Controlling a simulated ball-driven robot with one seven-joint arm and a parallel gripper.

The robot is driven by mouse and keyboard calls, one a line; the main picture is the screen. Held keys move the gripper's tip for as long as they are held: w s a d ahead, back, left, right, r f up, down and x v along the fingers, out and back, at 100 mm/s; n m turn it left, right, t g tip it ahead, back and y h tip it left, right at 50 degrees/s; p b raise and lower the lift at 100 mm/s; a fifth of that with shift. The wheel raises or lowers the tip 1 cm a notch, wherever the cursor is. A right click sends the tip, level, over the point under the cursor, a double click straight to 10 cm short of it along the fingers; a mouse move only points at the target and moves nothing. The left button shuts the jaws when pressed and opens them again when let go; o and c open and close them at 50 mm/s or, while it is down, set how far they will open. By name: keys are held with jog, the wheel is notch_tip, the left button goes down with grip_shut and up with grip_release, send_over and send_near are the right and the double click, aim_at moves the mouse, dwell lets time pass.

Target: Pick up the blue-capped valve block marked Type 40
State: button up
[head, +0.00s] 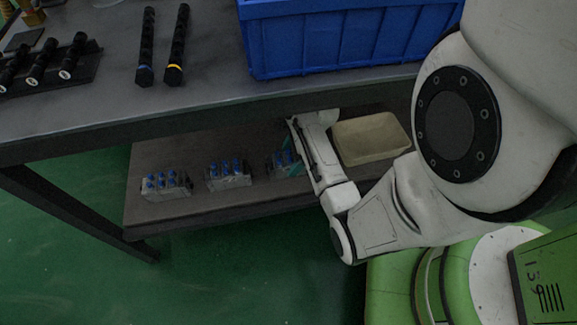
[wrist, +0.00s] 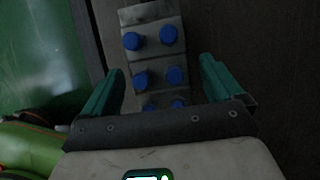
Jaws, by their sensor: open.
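Three grey valve blocks with blue caps stand in a row on the lower shelf in the head view: a left one (head: 165,188), a middle one (head: 229,177) and a right one (head: 277,166). No type marking is readable on any of them. My gripper (head: 291,158) is at the right block and partly hides it. In the wrist view a blue-capped block (wrist: 149,58) lies between the two green fingers of my open gripper (wrist: 162,68), with a gap on each side. The block's near end is hidden behind the gripper body.
The lower shelf (head: 205,207) lies under a grey table (head: 205,95), whose edge overhangs it. A beige tray (head: 371,138) sits just right of my gripper. A blue crate (head: 350,40) and several black rods (head: 177,45) are on the tabletop.

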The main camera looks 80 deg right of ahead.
jog(key=shift+b+x, duration=0.35)
jog(key=shift+x, duration=0.8)
grip_shut()
jog(key=shift+d+r, duration=0.1)
